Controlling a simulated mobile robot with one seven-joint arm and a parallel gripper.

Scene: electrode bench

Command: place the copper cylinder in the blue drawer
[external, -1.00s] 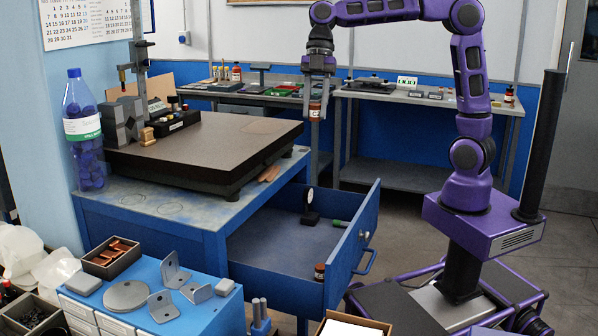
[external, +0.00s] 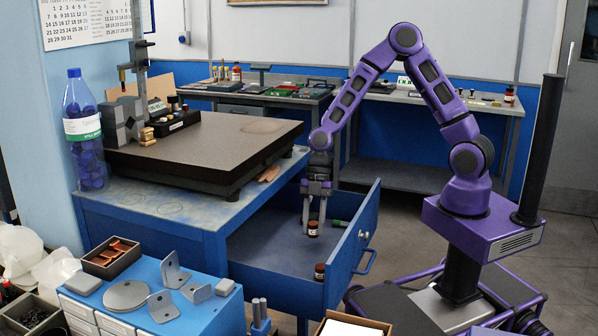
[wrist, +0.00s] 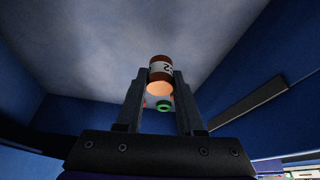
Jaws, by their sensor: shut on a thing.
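My gripper (external: 314,218) points down inside the open blue drawer (external: 345,262). It is shut on a small copper-brown cylinder (external: 313,230) with a white label, held upright at the fingertips. The cylinder is at or just above the drawer floor; I cannot tell whether it touches. In the wrist view the cylinder (wrist: 160,68) sits between the two fingertips, its near end face shining copper.
A similar brown labelled cylinder (external: 319,272) stands near the drawer's front corner. A small green item (external: 340,223) lies beside the gripper, near the drawer front. A granite plate (external: 205,140) stands on the blue bench. Much of the drawer floor is bare.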

